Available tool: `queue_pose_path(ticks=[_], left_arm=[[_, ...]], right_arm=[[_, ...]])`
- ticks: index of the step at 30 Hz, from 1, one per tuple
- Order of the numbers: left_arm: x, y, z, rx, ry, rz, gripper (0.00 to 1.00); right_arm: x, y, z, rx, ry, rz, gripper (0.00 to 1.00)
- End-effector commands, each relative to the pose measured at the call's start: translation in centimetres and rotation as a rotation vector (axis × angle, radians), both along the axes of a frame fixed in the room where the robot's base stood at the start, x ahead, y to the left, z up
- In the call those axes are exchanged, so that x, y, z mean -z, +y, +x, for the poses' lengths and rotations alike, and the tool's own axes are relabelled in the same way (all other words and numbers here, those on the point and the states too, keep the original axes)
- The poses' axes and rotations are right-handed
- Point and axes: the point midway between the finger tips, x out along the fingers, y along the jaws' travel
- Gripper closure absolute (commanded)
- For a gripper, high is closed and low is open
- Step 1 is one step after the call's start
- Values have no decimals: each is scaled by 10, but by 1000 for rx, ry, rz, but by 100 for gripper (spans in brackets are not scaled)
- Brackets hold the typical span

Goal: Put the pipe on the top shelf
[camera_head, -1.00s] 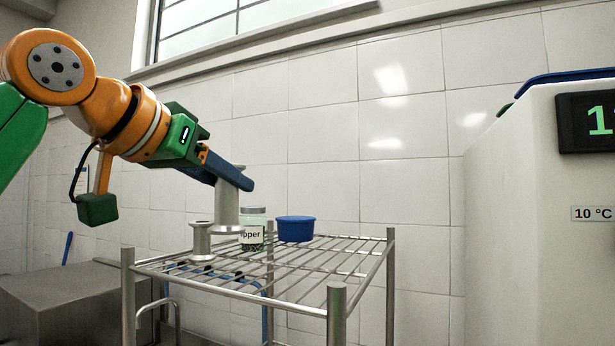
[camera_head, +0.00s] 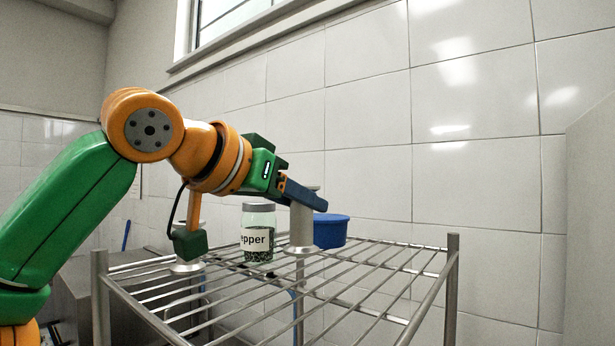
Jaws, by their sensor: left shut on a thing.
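My left gripper (camera_head: 306,193) is shut on the upper part of a grey metal pipe (camera_head: 302,224). The pipe is upright, with a flange at its lower end. That end is at or just above the top shelf (camera_head: 375,270), a wire grid on metal posts; I cannot tell whether it touches. A second flanged grey piece (camera_head: 187,268) is at the shelf's left side, mostly hidden behind a green block on my left arm. My right gripper is out of view.
A pepper jar (camera_head: 258,236) stands left of the pipe and a blue tub (camera_head: 330,231) stands right of it, partly behind the gripper. The shelf's front and right are clear. A tiled wall (camera_head: 470,140) is behind, and a plain grey surface (camera_head: 592,230) is at the right edge.

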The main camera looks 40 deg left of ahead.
Motion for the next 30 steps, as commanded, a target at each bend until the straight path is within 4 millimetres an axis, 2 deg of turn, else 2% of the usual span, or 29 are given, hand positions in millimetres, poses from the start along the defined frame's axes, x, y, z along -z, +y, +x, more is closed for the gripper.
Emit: queue_pose_path(ticks=[6,30], left_arm=[[17,0,0,0,0,-1,100],[27,0,0,-1,-1,0,100]], right_arm=[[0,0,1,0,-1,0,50],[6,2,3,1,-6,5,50]])
